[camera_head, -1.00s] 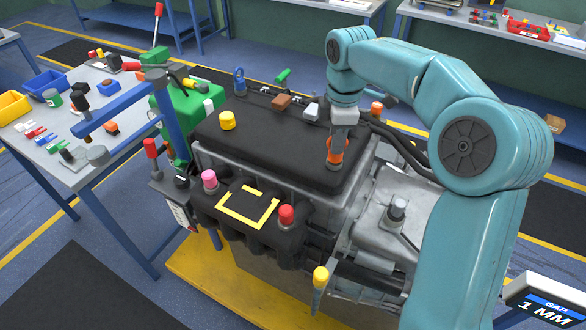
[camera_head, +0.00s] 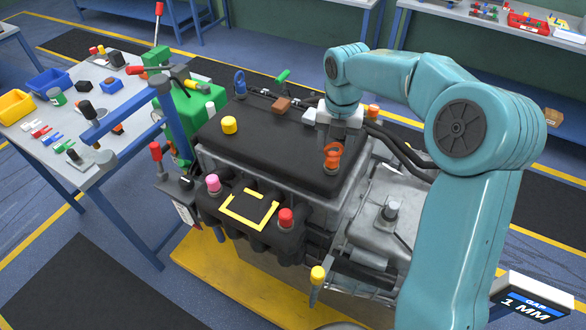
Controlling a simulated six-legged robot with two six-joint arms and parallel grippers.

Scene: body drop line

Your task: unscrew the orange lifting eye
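The orange lifting eye (camera_head: 333,157) stands upright at the right front corner of the dark engine cover (camera_head: 262,150), its ring showing. My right gripper (camera_head: 338,136) reaches down from above, just over the eye. Its fingers look spread, and the eye shows below them. Whether a finger touches the eye is hard to tell. The far side of the eye and its thread are hidden. My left gripper is not in view.
Yellow (camera_head: 229,125), pink (camera_head: 213,183) and red (camera_head: 286,217) caps stand on the engine. A blue lifting eye (camera_head: 240,84) is at the back left. A workbench (camera_head: 110,160) with bins and tools stands left. A gap display (camera_head: 530,302) is at lower right.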

